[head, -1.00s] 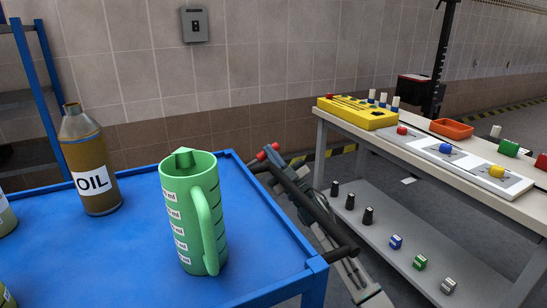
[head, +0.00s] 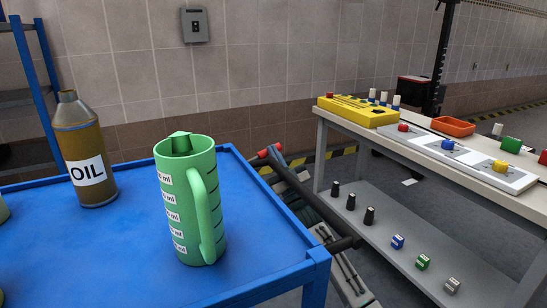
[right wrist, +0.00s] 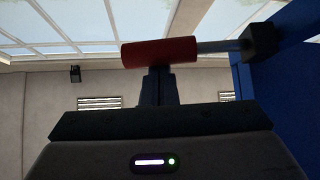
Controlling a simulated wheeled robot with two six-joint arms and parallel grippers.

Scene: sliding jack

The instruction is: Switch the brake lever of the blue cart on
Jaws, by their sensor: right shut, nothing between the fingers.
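The blue cart (head: 120,245) fills the lower left of the head view. Its brake lever has a red grip (head: 263,154) by the cart's far right corner. In the right wrist view the red grip (right wrist: 180,50) lies crosswise on a grey rod that runs to a black block at the blue cart side. My right gripper (head: 275,158) is shut and empty, close to the lever and partly hidden by the cart's black push bar (head: 318,212). In the right wrist view its shut fingers (right wrist: 158,80) point at the grip; whether they touch it I cannot tell. My left gripper is out of view.
A green jug (head: 180,215) and a brown oil bottle (head: 85,150) stand on the cart. A workbench (head: 440,165) with a yellow box (head: 357,110) and coloured buttons is at the right. Open floor lies between cart and bench.

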